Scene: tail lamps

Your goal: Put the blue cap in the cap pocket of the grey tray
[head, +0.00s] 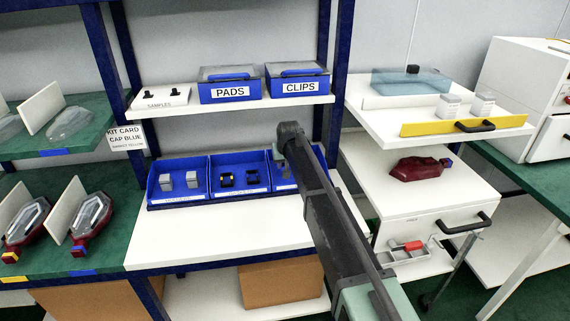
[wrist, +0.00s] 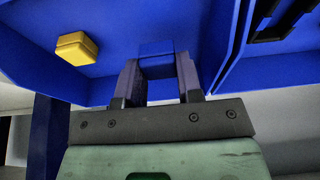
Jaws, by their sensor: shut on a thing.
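My gripper (wrist: 157,75) is shut on the blue cap (wrist: 157,67), which shows between the two fingers in the wrist view. The gripper is in the right-hand blue bin (head: 313,153) on the white shelf; in the head view my arm hides the cap and much of that bin. I cannot tell whether the cap touches the bin floor. The grey tray (head: 388,256) sits at the lower right in the head view, with a red piece (head: 413,246) in it. Its cap pocket is too small to make out.
A yellow cap (wrist: 77,48) lies left of the gripper in the bin. Bin walls stand close by. The shelf with the PADS box (head: 229,92) and CLIPS box (head: 297,87) is above. A red lamp (head: 418,169) and a drawer handle (head: 466,223) are at the right.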

